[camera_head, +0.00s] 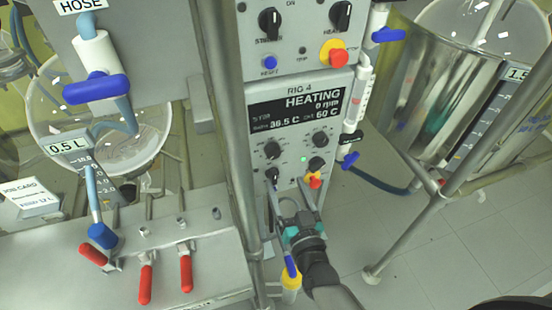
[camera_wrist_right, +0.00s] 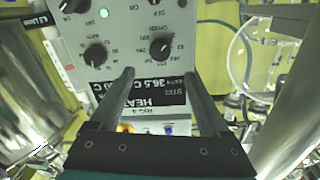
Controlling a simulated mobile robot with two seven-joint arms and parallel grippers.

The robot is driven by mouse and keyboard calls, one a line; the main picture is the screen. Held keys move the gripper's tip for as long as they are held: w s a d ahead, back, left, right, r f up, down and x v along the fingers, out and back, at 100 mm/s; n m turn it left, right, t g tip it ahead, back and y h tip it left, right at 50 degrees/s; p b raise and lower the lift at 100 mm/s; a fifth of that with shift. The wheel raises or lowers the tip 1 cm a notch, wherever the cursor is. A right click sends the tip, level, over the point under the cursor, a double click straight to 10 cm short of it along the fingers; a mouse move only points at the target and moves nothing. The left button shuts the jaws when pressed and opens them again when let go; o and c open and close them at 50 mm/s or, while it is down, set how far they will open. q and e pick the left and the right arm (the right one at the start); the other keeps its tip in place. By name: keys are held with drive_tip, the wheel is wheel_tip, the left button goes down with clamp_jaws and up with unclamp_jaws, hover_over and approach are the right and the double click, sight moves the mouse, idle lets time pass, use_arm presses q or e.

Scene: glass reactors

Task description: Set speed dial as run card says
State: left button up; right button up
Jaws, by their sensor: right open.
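The Rig 4 control panel (camera_head: 292,120) is in the middle of the head view. Its display (camera_head: 310,107) reads HEATING, 0 rpm, 36.5 C and 60 C. The speed dial (camera_head: 272,150) is a black knob at the upper left below the display; it also shows in the upside-down wrist view (camera_wrist_right: 162,48). My right gripper (camera_head: 287,186) is open and empty in front of the lower panel. In the wrist view its fingertips (camera_wrist_right: 158,74) are apart, framing the display, with the speed dial just beyond them. My left gripper is out of view.
A second black dial (camera_wrist_right: 95,53) sits beside the speed dial. Red-handled valves (camera_head: 146,284) are at lower left.

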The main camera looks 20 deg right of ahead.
sight(274, 155)
drive_tip(key=w+b, duration=0.1)
drive_tip(key=w, duration=0.8)
drive_tip(key=shift+w+b, duration=0.3)
drive_tip(key=shift+w, duration=0.1)
clamp_jaws()
